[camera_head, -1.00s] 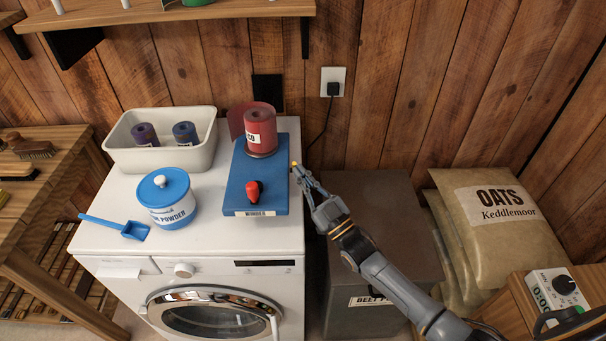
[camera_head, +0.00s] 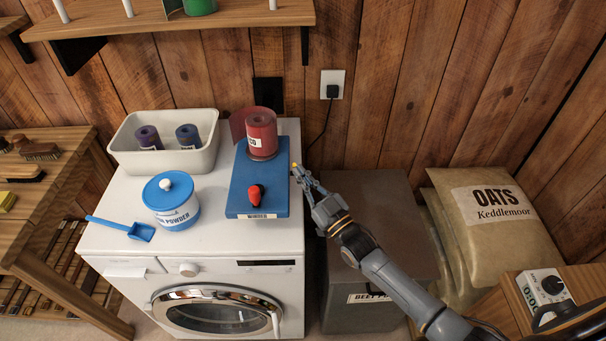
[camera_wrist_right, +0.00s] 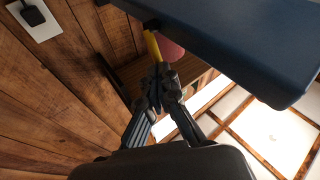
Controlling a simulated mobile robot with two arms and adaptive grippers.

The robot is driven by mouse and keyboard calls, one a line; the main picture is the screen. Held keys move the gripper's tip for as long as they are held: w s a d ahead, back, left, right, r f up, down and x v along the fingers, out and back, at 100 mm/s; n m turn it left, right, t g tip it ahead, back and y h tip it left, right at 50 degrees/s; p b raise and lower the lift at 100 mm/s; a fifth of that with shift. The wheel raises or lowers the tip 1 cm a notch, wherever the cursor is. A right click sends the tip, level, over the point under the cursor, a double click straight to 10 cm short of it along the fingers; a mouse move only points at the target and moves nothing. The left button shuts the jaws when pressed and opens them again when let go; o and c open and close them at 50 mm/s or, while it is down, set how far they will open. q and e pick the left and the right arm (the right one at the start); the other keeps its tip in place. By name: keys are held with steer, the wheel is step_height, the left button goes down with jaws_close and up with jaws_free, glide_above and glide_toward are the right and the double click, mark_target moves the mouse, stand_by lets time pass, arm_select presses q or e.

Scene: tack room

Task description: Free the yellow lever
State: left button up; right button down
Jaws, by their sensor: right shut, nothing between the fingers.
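The yellow lever (camera_wrist_right: 152,45) sticks out from the side of the blue winder (camera_wrist_right: 225,35) in the right wrist view. In the head view only a small yellow tip (camera_head: 294,167) shows at the winder's right edge. My right gripper (camera_wrist_right: 161,78) is shut and empty, its fingertips close to the lever's end; I cannot tell whether they touch it. In the head view the gripper (camera_head: 298,174) is just right of the winder (camera_head: 240,180). A red bandage roll (camera_head: 262,136) stands on the winder's back part, with a red knob (camera_head: 254,192) in front. My left gripper is out of view.
The winder lies on a white washing machine (camera_head: 222,238). A bin (camera_head: 206,158) with two rolls, a blue-lidded powder tub (camera_head: 172,205) and a blue scoop (camera_head: 140,232) are to its left. A grey feed box (camera_head: 375,200) stands below my right arm, oats sacks (camera_head: 500,225) beyond.

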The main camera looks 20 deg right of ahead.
steer(key=w+r+m+g+p, duration=0.1)
steer(key=p, duration=0.1)
steer(key=w+r+m+g+h+p, duration=0.1)
steer(key=shift+w+d+p, duration=0.2)
steer(key=shift+d+p, duration=0.15)
steer(key=shift+p, duration=0.05)
